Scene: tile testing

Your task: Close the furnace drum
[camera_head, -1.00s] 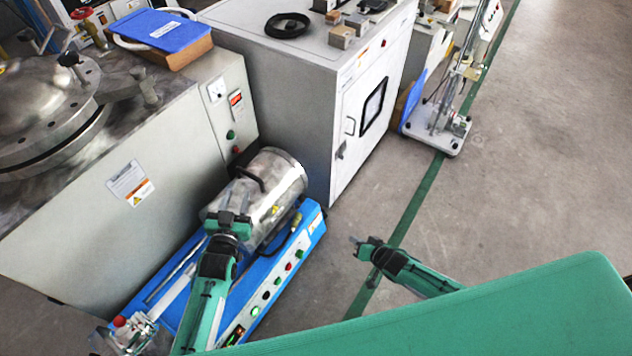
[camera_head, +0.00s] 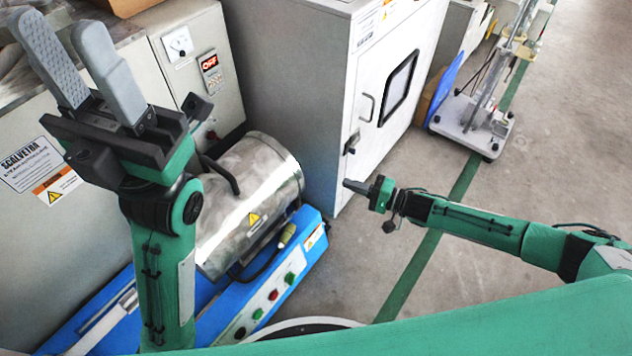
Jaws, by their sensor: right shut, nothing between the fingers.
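The furnace drum (camera_head: 265,205) is a shiny silver cylinder with a yellow warning label and a dark curved handle (camera_head: 222,174). It lies on a blue base (camera_head: 310,243) with buttons. Its upper shell looks down, with no gap visible from here; its left part is hidden behind my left arm. My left gripper (camera_head: 62,30) is raised close to the camera, up and left of the drum, fingers upward, apart and empty. My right gripper (camera_head: 350,185) is shut and empty, over the floor to the right of the drum and apart from it.
A grey cabinet with a windowed door (camera_head: 388,110) stands behind the drum. A grey control box with a gauge (camera_head: 178,46) is at the back left. A wheeled stand (camera_head: 470,125) is at upper right. The floor (camera_head: 560,150) on the right is clear.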

